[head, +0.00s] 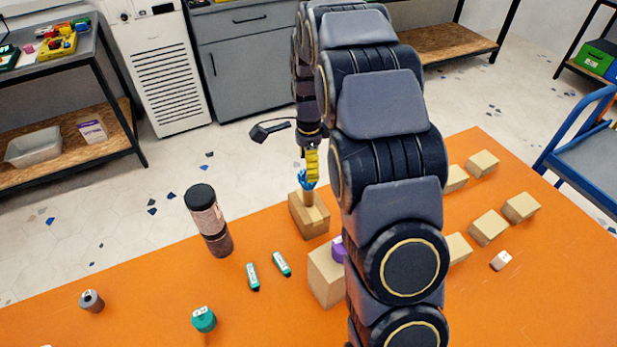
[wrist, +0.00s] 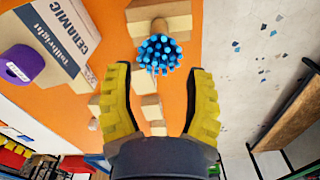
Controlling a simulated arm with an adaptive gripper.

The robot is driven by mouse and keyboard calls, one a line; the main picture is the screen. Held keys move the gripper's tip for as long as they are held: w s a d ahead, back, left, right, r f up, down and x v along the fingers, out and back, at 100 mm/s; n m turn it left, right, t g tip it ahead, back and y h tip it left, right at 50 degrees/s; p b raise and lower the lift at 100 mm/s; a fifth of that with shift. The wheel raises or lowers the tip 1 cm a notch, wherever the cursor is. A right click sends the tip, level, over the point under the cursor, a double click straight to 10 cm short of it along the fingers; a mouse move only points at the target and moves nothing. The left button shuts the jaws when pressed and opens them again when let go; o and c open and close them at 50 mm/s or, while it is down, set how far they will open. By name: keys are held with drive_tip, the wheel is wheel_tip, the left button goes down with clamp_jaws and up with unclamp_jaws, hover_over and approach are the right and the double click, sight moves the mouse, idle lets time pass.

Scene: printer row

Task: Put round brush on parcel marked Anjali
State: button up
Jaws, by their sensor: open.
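The round brush has blue bristles (head: 307,181) and a tan handle. It stands upright, bristles up, on a cardboard parcel (head: 308,222) on the orange table. In the wrist view its bristles (wrist: 157,54) lie just beyond and between my fingertips, with the parcel (wrist: 180,23) behind. My gripper (head: 312,165) has yellow fingers and is above the brush; in the wrist view my gripper (wrist: 159,72) is spread open and holds nothing. No name is readable on any parcel.
A larger box (head: 325,280) with a purple roll (head: 338,248) on it stands close by, partly behind my arm. Several small parcels (head: 489,227) stand to the right. A dark cylinder (head: 207,220) and two teal items (head: 282,264) stand or lie to the left.

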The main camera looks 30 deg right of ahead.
wheel_tip(320, 180, up, 6)
drive_tip(key=shift+f, duration=0.1)
drive_tip(key=shift+s+a+r, duration=0.15)
drive_tip(key=shift+s+r, duration=0.05)
drive_tip(key=shift+r, duration=0.05)
drive_tip(key=s+a+r+n, duration=0.1)
drive_tip(key=s+a+n, duration=0.3)
drive_tip(key=s+n, duration=0.3)
drive_tip(key=s+a+r+n+g, duration=0.1)
drive_tip(key=s+a+n, duration=0.3)
drive_tip(key=s, duration=0.9)
drive_tip(key=s+a+r+n, duration=0.3)
drive_tip(key=s+a+n, duration=0.1)
drive_tip(key=s+n, duration=0.6)
drive_tip(key=shift+a+r+g, duration=0.15)
drive_tip(key=shift+a+g, duration=0.1)
drive_tip(key=shift+g, duration=0.05)
